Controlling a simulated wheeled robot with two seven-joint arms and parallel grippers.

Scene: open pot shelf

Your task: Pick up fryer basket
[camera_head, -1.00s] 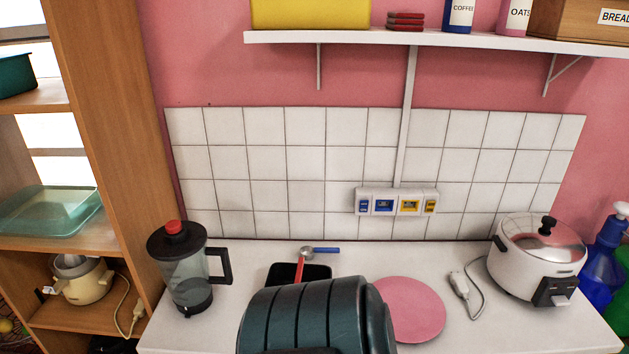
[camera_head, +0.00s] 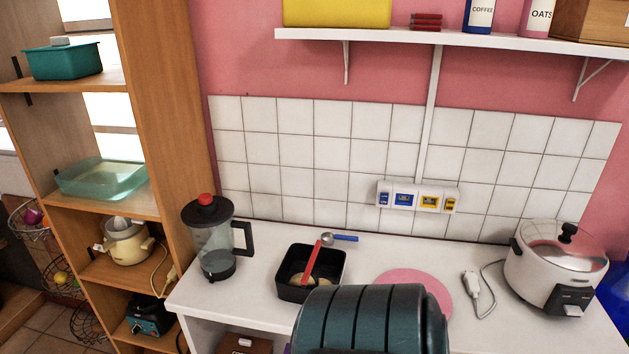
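A black square open-topped container (camera_head: 297,292) stands on the white counter and looks like the fryer basket. Something yellowish lies inside it, and a red stick-like piece (camera_head: 312,262) leans across it. A dark teal, ribbed, rounded object (camera_head: 372,320) fills the bottom middle of the view, close to the camera. It overlaps the container's lower right corner, and I cannot tell what it is. Neither of my grippers is in view.
A blender (camera_head: 213,240) stands left of the container. A blue-handled scoop (camera_head: 340,238) lies behind it. A pink round board (camera_head: 418,284) is to its right, then a white cooker (camera_head: 556,270) with a cord. A wooden shelf (camera_head: 172,110) stands at the left.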

